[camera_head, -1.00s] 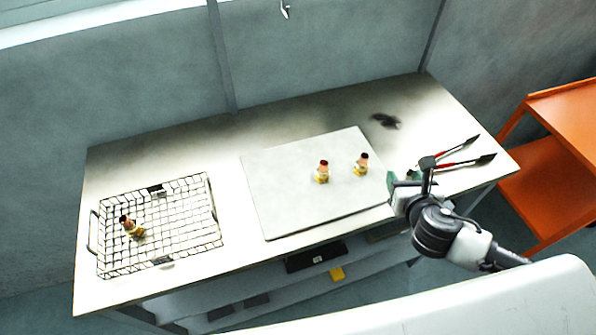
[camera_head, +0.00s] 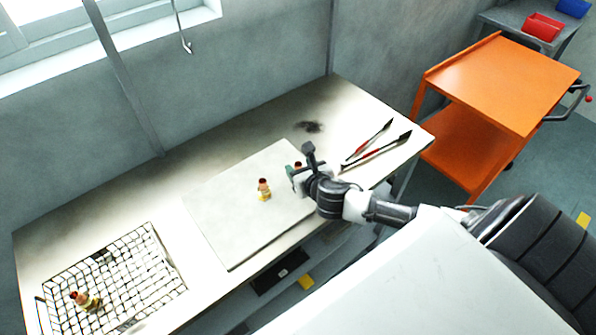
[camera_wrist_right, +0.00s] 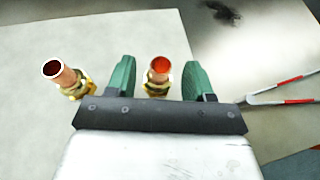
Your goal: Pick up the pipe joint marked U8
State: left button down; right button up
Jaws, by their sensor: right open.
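Two brass-and-copper pipe joints stand on the pale board (camera_head: 225,225). In the head view the left one (camera_head: 264,190) is clear of my arm, and the other (camera_head: 298,167) is partly hidden by my right gripper (camera_head: 293,172). In the right wrist view the right gripper (camera_wrist_right: 159,80) is open, with its green fingers on either side of one joint (camera_wrist_right: 158,78). The other joint (camera_wrist_right: 66,78) is outside the left finger. A third joint (camera_head: 85,301) lies in the wire basket (camera_head: 150,240). No U8 marking is readable. My left gripper is not in view.
Red-and-black tongs (camera_head: 375,148) lie on the bench right of the board. A dark smudge (camera_head: 309,127) marks the bench top behind it. An orange cart (camera_head: 500,80) stands to the right. The board's left part is free.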

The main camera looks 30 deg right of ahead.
jog(key=shift+x, duration=0.95)
jog(key=shift+w, duration=0.1)
jog(key=c, duration=0.7)
grip_shut()
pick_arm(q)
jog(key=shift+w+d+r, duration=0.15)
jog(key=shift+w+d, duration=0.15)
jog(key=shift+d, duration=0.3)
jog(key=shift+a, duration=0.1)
pick_arm(e)
jog(key=shift+r, duration=0.1)
